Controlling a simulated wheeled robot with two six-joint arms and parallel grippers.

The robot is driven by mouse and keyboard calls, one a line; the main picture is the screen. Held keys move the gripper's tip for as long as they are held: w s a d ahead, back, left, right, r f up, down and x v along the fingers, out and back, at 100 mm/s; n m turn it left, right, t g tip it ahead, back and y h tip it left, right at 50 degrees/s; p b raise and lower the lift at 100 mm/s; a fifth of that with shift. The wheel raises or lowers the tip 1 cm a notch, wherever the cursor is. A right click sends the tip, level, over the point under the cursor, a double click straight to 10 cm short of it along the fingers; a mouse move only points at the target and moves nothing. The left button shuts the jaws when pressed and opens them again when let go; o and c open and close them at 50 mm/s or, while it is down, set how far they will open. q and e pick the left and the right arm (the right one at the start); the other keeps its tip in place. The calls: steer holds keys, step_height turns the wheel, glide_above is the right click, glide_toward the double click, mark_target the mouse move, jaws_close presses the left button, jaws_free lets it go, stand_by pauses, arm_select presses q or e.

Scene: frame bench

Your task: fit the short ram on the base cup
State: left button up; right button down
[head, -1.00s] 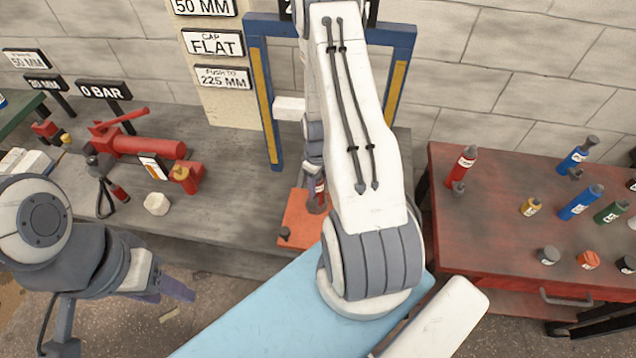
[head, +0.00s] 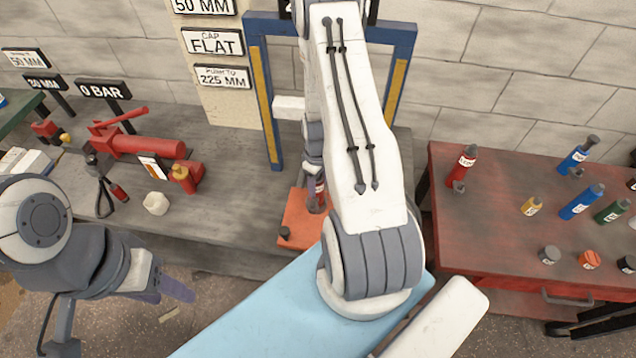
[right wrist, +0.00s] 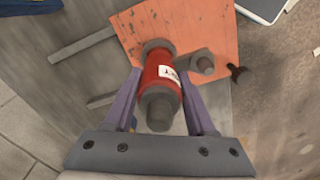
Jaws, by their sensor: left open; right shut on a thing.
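The short ram, a red cylinder with a white label and grey ends, shows in the right wrist view (right wrist: 160,72) and partly in the head view (head: 320,188). My right gripper (right wrist: 163,88) is shut around its body and holds it upright over the orange plate (head: 298,222). A grey cup-like piece (head: 317,206), which looks like the base cup, is at the ram's lower end. Whether the ram is seated in it or just above it, I cannot tell. My left gripper (head: 166,293) is open and empty, low in front of the bench.
A red pump (head: 140,147) is left; a red cart (head: 480,240) with several cylinders is right.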

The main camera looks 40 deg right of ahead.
mark_target(318, 190)
steer(key=shift+f+b, duration=1.3)
steer(key=shift+f, duration=0.4)
steer(key=shift+c, duration=0.7)
jaws_free()
step_height(318, 190, up, 10)
steer(key=shift+r+b, duration=0.25)
steer(key=shift+b, duration=0.6)
